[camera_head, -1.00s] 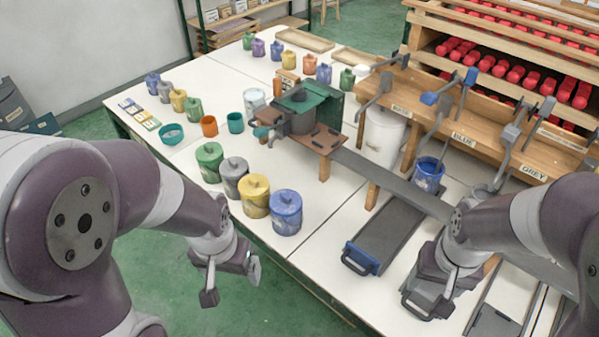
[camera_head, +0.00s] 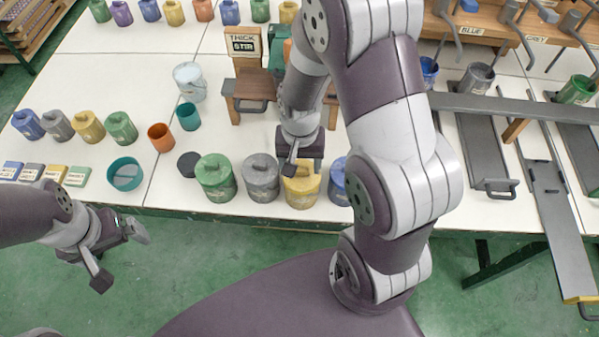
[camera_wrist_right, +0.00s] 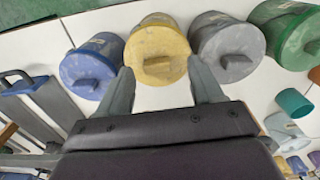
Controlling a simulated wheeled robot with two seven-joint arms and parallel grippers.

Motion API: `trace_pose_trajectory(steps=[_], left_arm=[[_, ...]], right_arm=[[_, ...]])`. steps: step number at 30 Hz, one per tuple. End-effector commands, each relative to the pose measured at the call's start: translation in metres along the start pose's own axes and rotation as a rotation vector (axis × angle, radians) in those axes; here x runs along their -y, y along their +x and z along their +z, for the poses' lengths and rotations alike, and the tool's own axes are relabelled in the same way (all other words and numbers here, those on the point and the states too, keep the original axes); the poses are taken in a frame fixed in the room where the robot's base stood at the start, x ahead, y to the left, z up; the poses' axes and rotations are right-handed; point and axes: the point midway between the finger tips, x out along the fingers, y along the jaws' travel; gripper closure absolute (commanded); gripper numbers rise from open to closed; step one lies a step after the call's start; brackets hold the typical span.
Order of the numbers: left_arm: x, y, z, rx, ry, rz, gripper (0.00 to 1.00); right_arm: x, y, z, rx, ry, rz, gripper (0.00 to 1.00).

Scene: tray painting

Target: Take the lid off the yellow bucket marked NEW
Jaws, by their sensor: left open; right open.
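A yellow bucket (camera_head: 302,190) with its lid on stands in the front row near the table's edge. My right gripper (camera_head: 303,166) is over it, open and empty. In the right wrist view the yellow lid (camera_wrist_right: 157,55) with its block handle lies just beyond and between the fingertips (camera_wrist_right: 163,84), which look apart from the handle. The gripper hides part of the lid in the head view. I cannot read a NEW mark on the bucket. My left gripper (camera_head: 120,256) is open and empty, in front of the table over the floor.
A grey bucket (camera_head: 262,180) and a green bucket (camera_head: 216,180) stand left of the yellow one; a blue bucket (camera_head: 339,185) stands close on its right, partly behind my arm. A black disc (camera_head: 188,164) lies beside the green bucket. Smaller lidded pots (camera_head: 87,125) stand further left.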

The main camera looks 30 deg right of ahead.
Motion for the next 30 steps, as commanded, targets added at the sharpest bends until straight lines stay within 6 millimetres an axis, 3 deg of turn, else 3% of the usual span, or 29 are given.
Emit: trace_pose_trajectory(steps=[3,10,15,16,25,30], left_arm=[[0.000,0.001,0.000,0.000,0.000,0.000,0.00],[0.000,0.001,0.000,0.000,0.000,0.000,0.00],[0.000,0.001,0.000,0.000,0.000,0.000,0.00],[0.000,0.001,0.000,0.000,0.000,0.000,0.00],[0.000,0.001,0.000,0.000,0.000,0.000,0.00],[0.000,0.000,0.000,0.000,0.000,0.000,0.00]], right_arm=[[0.000,0.015,-0.001,-0.001,0.000,0.000,0.34],[0.001,0.017,-0.001,-0.003,-0.001,-0.001,0.34],[0.001,0.016,-0.001,-0.003,-0.001,-0.001,0.89],[0.001,0.016,-0.001,-0.003,-0.001,-0.001,0.94],[0.001,0.015,-0.001,-0.003,-0.001,-0.002,0.94],[0.001,-0.002,-0.002,-0.007,-0.001,-0.003,0.94]])
